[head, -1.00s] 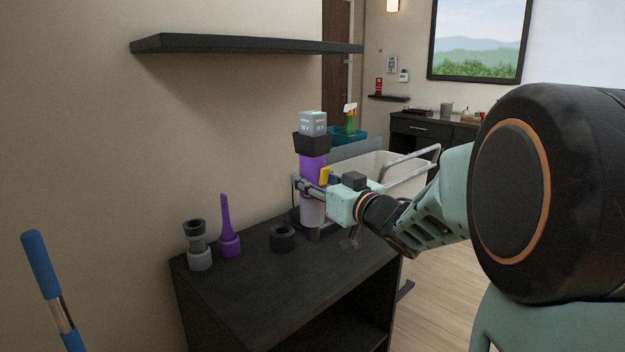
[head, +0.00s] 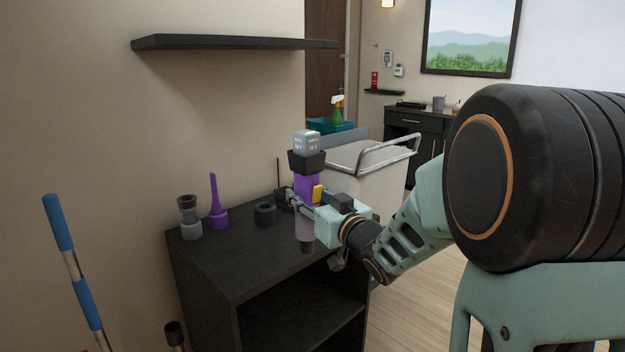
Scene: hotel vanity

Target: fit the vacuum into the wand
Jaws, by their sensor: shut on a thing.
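The vacuum (head: 306,186) is a handheld unit with a purple body, a black collar, a grey battery block on top and a greyish lower end. My gripper (head: 300,200) is shut around its purple body and holds it upright, near the front right edge of the dark cabinet. Its lower end appears above or in front of the cabinet top; contact is unclear. A tube with a black socket-like top (head: 174,334) shows at the bottom edge, in front of the cabinet. It may be the wand, but most of it is out of view.
On the cabinet top (head: 240,247) stand a grey nozzle (head: 189,220), a purple crevice nozzle (head: 217,212), a black ring (head: 265,213) and a black dock (head: 283,196). A blue-gripped pole (head: 73,258) stands left. A cart (head: 368,178) is behind; a shelf (head: 235,43) hangs above.

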